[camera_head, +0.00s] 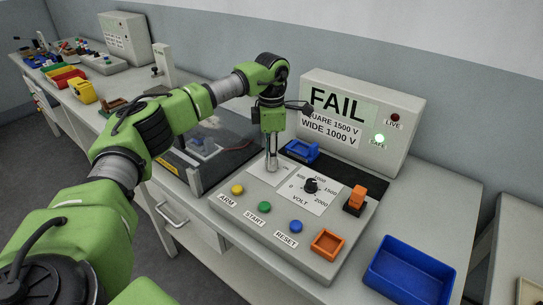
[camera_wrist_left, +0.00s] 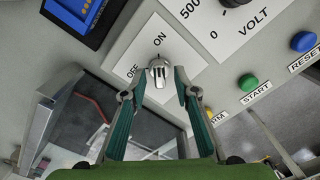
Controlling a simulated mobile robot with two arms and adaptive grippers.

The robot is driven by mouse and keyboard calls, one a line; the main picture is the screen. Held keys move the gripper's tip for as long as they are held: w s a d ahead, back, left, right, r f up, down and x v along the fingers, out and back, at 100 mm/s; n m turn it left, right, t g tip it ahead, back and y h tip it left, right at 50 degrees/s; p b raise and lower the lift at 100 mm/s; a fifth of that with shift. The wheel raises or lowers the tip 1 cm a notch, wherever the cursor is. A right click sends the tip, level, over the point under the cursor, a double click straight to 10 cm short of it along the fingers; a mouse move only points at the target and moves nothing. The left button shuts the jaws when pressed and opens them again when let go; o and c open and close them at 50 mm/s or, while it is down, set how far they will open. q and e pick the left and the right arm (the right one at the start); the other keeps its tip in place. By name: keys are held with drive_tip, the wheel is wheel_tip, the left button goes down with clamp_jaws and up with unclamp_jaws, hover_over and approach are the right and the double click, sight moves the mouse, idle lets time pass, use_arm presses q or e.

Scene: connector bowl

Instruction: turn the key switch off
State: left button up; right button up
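The key switch (camera_wrist_left: 159,70) is a small silver key on a white plate marked ON and OFF, seen in the left wrist view. The ON label is above it and the OFF label to its left; I cannot tell surely which mark it points at. My left gripper (camera_wrist_left: 160,86) is open, one finger on each side of the key, with visible gaps. In the head view my left gripper (camera_head: 272,165) points down at the control panel (camera_head: 236,219) and mostly hides the key. My right gripper is not in view.
The panel has a yellow button (camera_head: 237,189), green button (camera_head: 264,207), blue button (camera_head: 295,227), voltage knob (camera_head: 311,186) and orange switch (camera_head: 356,197). A blue bin (camera_head: 411,272) stands right.

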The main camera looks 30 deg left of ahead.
use_arm(q)
drive_tip(key=shift+f, duration=0.45)
clamp_jaws()
